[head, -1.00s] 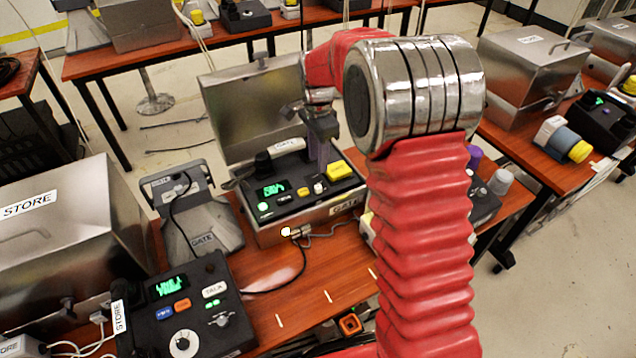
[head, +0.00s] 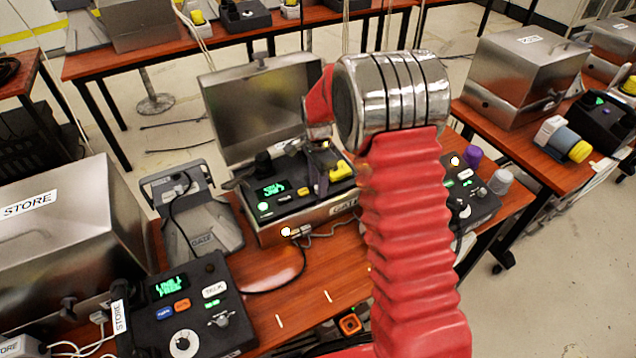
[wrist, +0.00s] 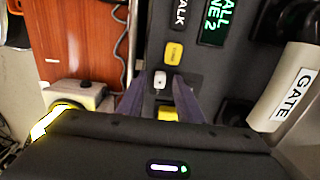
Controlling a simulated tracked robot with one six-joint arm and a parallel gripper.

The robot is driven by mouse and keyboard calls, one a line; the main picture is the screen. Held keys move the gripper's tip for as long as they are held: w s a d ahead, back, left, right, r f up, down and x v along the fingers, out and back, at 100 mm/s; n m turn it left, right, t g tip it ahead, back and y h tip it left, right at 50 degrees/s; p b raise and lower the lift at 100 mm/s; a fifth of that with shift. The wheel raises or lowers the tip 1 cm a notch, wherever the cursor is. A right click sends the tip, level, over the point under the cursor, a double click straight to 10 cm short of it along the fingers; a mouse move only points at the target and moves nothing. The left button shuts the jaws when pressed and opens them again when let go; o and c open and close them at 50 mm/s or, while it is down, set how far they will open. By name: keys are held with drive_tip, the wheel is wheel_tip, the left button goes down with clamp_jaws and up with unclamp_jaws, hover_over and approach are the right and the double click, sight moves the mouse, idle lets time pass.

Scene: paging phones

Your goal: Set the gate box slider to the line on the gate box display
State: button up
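The gate box (head: 283,225) stands open on the wooden table, its lid (head: 255,105) raised behind the panel. Its display (head: 270,189) is lit green; in the wrist view the display (wrist: 213,22) shows part of a text ending "ALL" and "NE 2". My gripper (wrist: 158,88) is low over the panel, its two dark fingers apart. A small white knob (wrist: 159,80) and a larger yellow block (wrist: 167,114) show in the gap between them. I cannot tell which is the slider or whether a finger touches either. In the head view my gripper (head: 321,185) hides part of the panel.
A yellow key (wrist: 173,53) sits beside the display. A handset labelled GATE (wrist: 282,98) lies along the panel's right in the wrist view. The store box (head: 190,310) is at the front left, and another dark box (head: 470,200) stands at right, behind my red arm.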

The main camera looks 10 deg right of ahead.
clamp_jaws()
idle(0.6)
